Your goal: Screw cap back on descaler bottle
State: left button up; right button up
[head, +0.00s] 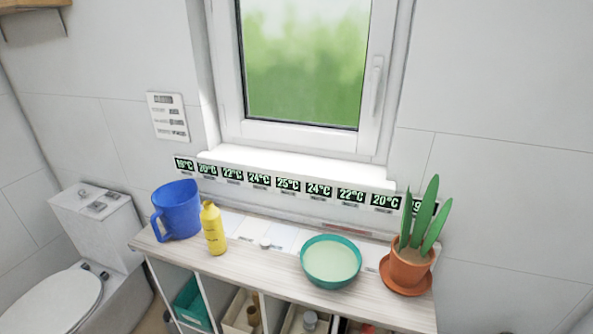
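A yellow bottle (214,230), which looks like the descaler bottle, stands upright on the wooden top of a low cabinet (375,310). Its neck is too small to make out clearly. A small whitish round piece (265,243), possibly the cap, lies on the cabinet top to the right of the bottle and apart from it. Neither of my grippers is in the head view.
A blue pitcher (176,210) stands close to the left of the bottle. A teal bowl (331,262) with pale contents and a potted plant (410,262) stand to the right. Open shelves with bins are below; a toilet (85,262) is at left, a window behind.

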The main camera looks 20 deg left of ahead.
aim_at(210, 217)
jog(key=u, duration=1.2)
